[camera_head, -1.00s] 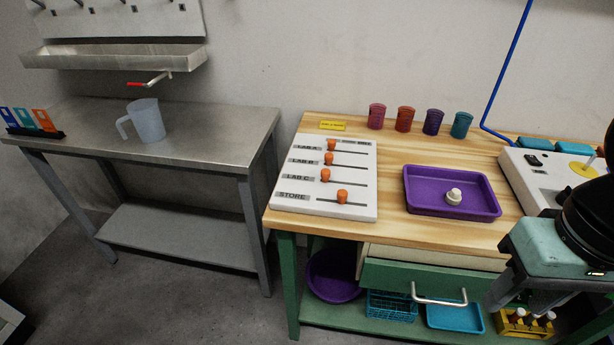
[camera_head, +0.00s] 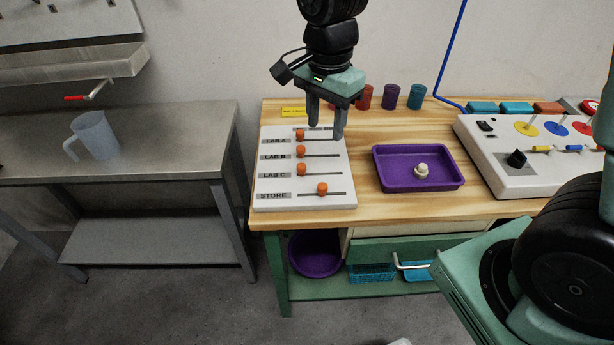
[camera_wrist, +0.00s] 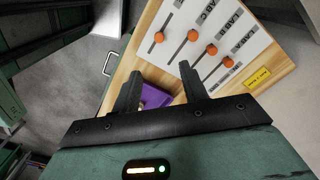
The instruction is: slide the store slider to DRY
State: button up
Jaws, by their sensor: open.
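The white slider panel (camera_head: 335,183) lies on the wooden bench, with rows marked LAB A, LAB B, LAB C and STORE. The store slider's orange knob (camera_head: 322,188) is in the front row, near the middle of its slot. The other orange knobs sit toward the left ends of their slots. My gripper (camera_head: 325,133) is open and empty, above the back right part of the panel, fingers pointing down. In the wrist view the store knob (camera_wrist: 159,37) is the leftmost knob, beyond my open fingers (camera_wrist: 163,90). The end marks of the slots are too small to read.
A purple tray (camera_head: 379,177) with a pale knob-shaped item stands right of the panel. Several coloured cups (camera_head: 390,96) stand behind. A control box (camera_head: 480,160) is farther right. A yellow label (camera_head: 292,112) lies behind the panel. Bare wood lies between panel and tray.

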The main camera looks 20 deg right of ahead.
aim_at(323, 185)
notch_tip(323, 185, down, 17)
jog(key=shift+s+r+p, duration=0.1)
jog(key=shift+r+p, duration=0.1)
jog(key=shift+p, duration=0.5)
